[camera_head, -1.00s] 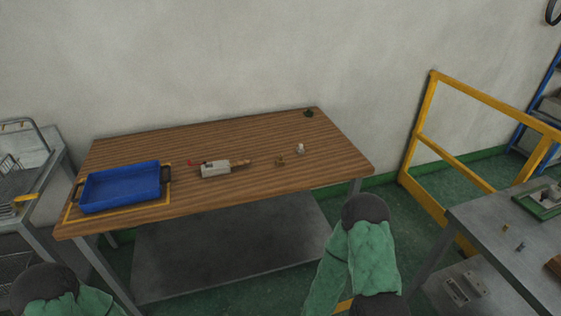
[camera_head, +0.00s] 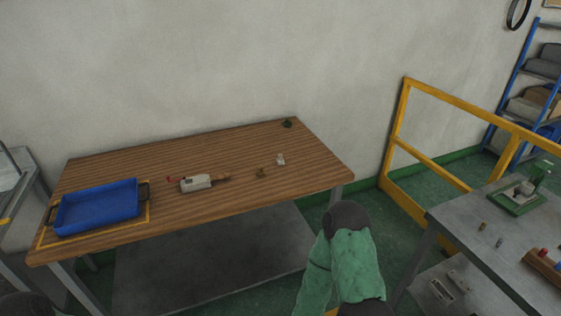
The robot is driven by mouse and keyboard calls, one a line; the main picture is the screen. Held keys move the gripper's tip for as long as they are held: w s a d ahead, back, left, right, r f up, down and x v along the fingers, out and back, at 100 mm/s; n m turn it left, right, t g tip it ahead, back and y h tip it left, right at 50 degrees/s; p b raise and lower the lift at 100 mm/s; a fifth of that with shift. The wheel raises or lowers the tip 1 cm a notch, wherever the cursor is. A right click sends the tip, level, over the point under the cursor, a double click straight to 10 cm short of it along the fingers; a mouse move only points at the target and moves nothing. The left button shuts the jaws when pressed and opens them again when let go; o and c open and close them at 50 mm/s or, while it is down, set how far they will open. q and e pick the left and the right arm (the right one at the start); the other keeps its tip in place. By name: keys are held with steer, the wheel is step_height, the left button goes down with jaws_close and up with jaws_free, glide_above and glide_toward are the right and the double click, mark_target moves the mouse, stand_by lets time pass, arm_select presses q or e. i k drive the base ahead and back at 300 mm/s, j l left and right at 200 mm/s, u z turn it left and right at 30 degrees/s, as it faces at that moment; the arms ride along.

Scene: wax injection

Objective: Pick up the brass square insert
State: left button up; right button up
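A small brownish, brass-like piece (camera_head: 261,172) lies on the wooden table, right of the middle. Another small brass-coloured piece (camera_head: 482,226) stands on the grey table at the right. Both are too small to tell which is the brass square insert. A green-sleeved part of my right arm shows at the lower middle, and a dark part of my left arm shows at the bottom left corner. Neither gripper is in view.
The wooden table (camera_head: 150,168) holds a blue tray (camera_head: 97,207), a grey-white tool (camera_head: 195,183), a small pale item (camera_head: 280,159) and a dark green item (camera_head: 287,124). The grey table (camera_head: 462,208) holds a green-based device (camera_head: 518,200). A yellow rail (camera_head: 392,130) stands behind.

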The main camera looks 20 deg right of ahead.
mark_target(261, 173)
steer(key=i+l+u, duration=0.2)
steer(key=i+l, duration=0.15)
steer(key=l, duration=0.3)
steer(key=i+l+u, duration=0.1)
steer(key=l, duration=0.25)
steer(key=i+l+u, duration=0.1)
steer(key=i+l, duration=0.15)
steer(key=l, duration=0.15)
